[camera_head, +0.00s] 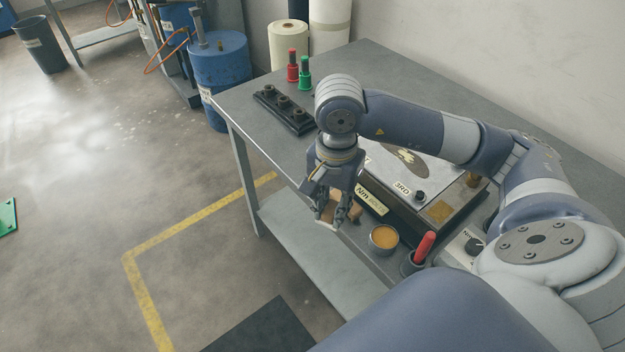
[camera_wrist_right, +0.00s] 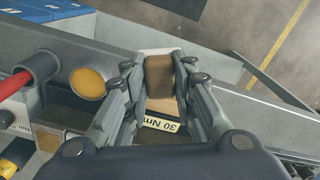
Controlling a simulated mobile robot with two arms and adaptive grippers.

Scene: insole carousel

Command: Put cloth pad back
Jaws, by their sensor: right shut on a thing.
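My right gripper (camera_head: 335,215) is shut on a small brown block-like thing with a pale edge, which looks like the cloth pad (camera_wrist_right: 159,76). The wrist view shows it gripped between the fingers. In the head view the fingers hide most of it, and its pale edge shows at the fingertips. The gripper points down at the table's front edge, left of a round tin with orange-brown content (camera_head: 383,238). The tin also shows in the wrist view (camera_wrist_right: 87,83). My left gripper is not in view.
A metal-topped box with labels (camera_head: 385,208) stands just behind the gripper. A red-handled tool in a dark holder (camera_head: 421,250) stands right of the tin. A black rack (camera_head: 283,109) and red (camera_head: 292,68) and green (camera_head: 305,75) bottles stand farther back on the grey table (camera_head: 242,98).

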